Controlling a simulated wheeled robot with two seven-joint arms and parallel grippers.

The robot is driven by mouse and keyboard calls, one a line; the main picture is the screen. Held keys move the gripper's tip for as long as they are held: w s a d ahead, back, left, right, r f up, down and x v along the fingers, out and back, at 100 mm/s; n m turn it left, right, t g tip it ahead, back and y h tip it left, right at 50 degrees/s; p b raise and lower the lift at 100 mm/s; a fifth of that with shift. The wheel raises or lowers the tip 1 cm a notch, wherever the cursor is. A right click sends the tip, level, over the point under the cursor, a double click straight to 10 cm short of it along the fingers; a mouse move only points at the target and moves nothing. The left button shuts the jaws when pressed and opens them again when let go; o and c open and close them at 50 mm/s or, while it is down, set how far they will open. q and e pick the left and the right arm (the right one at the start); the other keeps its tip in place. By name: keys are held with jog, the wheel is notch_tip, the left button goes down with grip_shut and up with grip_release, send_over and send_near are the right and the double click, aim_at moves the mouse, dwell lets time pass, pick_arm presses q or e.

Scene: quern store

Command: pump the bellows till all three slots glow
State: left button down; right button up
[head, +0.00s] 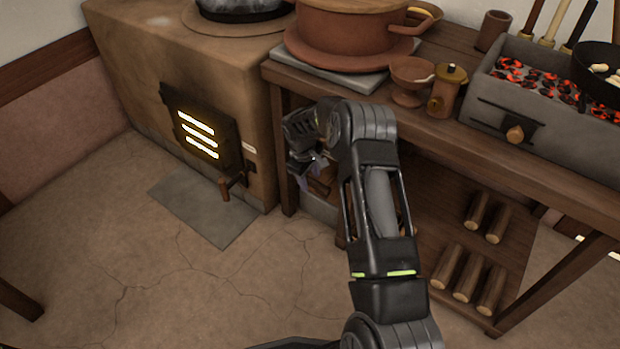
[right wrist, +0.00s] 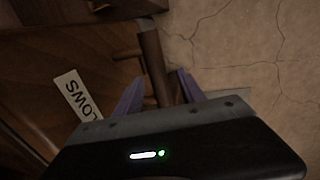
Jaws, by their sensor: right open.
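The dark stove door (head: 222,138) has three slots (head: 198,136), and all three glow bright yellow-white. My right gripper (head: 308,180) is open, low beside the table's left leg. In the right wrist view its two purple fingers (right wrist: 157,95) stand on either side of a brown wooden handle (right wrist: 153,58); I cannot tell whether they touch it. Next to the handle is a brown wooden body, probably the bellows (right wrist: 45,55), with a white label (right wrist: 78,94) whose visible letters read "LOWS". In the head view my arm hides most of the bellows. My left gripper is out of view.
The clay stove (head: 120,70) has a wooden-handled lever (head: 232,181) beside its door. The table (head: 440,120) carries a clay pot (head: 345,35), a goblet, a lidded jar and a charcoal grill (head: 545,90). Several logs (head: 468,277) lie on its lower shelf. The floor in front is clear.

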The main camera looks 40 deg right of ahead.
notch_tip(320, 180, up, 7)
jog(key=a+p, duration=0.1)
jog(key=p, duration=0.1)
jog(key=shift+s+a, duration=0.15)
jog(key=shift+s, duration=0.05)
dwell(2.0)
